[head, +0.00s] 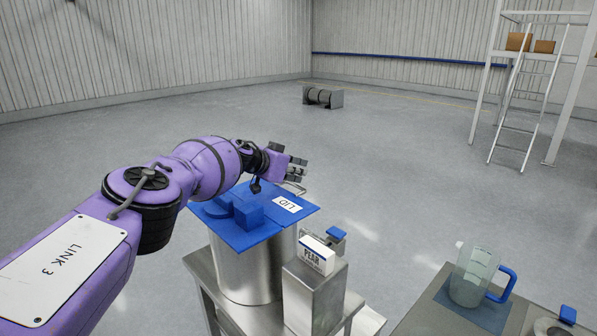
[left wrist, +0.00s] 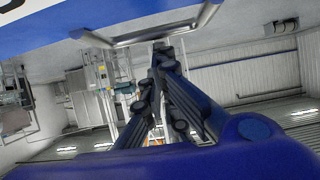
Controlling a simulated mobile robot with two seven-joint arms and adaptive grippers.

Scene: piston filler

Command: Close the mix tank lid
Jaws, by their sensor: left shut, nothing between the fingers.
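The steel mix tank (head: 245,275) stands on a metal stand. Its blue lid (head: 273,225), with a white LID label, lies over the tank top and looks about level; whether it is fully seated I cannot tell. The lid's metal handle (head: 293,188) is at its far edge and also shows in the left wrist view (left wrist: 150,33). My left gripper (head: 297,167) is just above and beyond the handle. Its fingers are shut and empty. In the left wrist view the fingertips (left wrist: 161,48) appear close to the handle; contact is unclear. My right gripper is out of view.
A steel box labelled PEAR (head: 315,285) stands right of the tank. A clear jug with a blue handle (head: 470,275) stands on a table (head: 430,310) at the lower right. A ladder platform (head: 520,110) is at the back right.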

